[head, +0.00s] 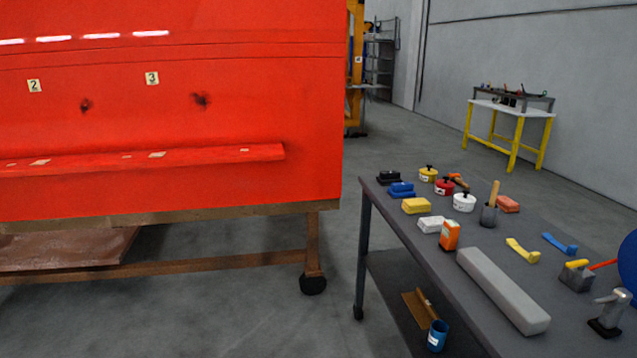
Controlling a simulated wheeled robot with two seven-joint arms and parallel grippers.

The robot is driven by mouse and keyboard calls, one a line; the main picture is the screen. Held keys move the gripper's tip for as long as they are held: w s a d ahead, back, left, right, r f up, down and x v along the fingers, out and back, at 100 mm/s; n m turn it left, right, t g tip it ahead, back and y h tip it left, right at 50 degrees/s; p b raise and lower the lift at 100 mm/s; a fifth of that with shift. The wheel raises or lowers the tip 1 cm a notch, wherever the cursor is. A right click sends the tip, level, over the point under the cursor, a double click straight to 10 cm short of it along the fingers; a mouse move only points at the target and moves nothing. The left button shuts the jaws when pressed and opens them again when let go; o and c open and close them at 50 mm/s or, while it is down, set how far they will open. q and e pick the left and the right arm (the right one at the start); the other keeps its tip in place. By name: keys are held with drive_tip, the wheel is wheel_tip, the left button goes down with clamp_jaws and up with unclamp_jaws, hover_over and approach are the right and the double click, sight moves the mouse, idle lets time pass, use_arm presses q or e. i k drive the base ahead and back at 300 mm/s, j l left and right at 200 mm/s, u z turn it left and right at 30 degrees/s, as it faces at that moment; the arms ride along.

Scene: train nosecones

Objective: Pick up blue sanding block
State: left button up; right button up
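The blue sanding block (401,189) lies on the grey table (467,295), near its far left corner. It sits between a black block (389,177) behind it and a yellow block (416,205) in front of it. Its top and near side are in plain view. Neither of my grippers shows in the head view.
Beside the blocks stand yellow, red and white pots (464,201). Nearer are a white block (431,223), an orange box (449,235) and a long grey bar (502,290). A large red nosecone (200,120) on a wheeled stand is left, with open floor between.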

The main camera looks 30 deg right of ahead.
sight(397, 190)
drive_tip(key=i+l+z, duration=0.15)
drive_tip(key=i+z, duration=0.25)
drive_tip(key=i, duration=0.25)
drive_tip(key=i+j+z, duration=0.1)
drive_tip(key=i+z, duration=0.3)
drive_tip(key=i, duration=0.25)
drive_tip(key=i+j+z, duration=0.4)
drive_tip(key=i, duration=0.2)
drive_tip(key=i+l, duration=0.05)
drive_tip(key=l, duration=0.05)
